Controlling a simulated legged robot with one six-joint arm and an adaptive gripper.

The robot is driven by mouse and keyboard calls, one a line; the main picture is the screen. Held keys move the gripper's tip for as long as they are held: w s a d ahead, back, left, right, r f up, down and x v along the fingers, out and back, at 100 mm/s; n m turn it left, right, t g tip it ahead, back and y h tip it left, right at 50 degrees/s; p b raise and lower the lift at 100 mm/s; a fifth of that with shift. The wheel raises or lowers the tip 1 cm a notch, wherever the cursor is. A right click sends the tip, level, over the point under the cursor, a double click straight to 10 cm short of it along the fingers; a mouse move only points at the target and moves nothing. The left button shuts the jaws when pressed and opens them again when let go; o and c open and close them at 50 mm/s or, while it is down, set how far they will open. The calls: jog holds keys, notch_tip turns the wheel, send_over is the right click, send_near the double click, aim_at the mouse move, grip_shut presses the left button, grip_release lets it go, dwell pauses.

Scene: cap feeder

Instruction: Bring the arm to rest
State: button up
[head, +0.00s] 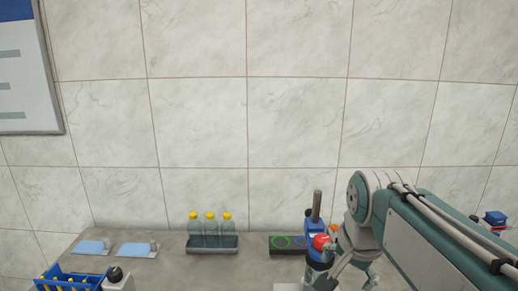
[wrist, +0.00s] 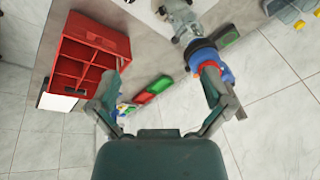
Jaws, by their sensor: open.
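My gripper (head: 343,278) is at the lower right of the head view, with the arm reaching in from the right edge. In the wrist view my gripper (wrist: 160,88) has its two fingers spread wide with nothing between them. A blue, red and grey device (head: 318,238) stands behind the gripper in the head view, partly hidden by it. In the wrist view the device's blue part (wrist: 205,57) shows beside the right finger; whether they touch I cannot tell.
A rack (head: 212,249) holds yellow-capped bottles. A dark pad (head: 283,243) has coloured rings. A blue crate (head: 46,284) is at the lower left. A red compartment crate (wrist: 93,38) lies near the left finger. The tiled wall (head: 290,110) rises behind the counter.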

jog(key=s+f+n+t, duration=0.2)
jog(key=s+f+n, duration=0.4)
jog(key=s+n, duration=0.2)
jog(key=s, duration=0.2)
jog(key=shift+s+f+n, duration=0.3)
jog(key=shift+s, duration=0.1)
dwell(1.9)
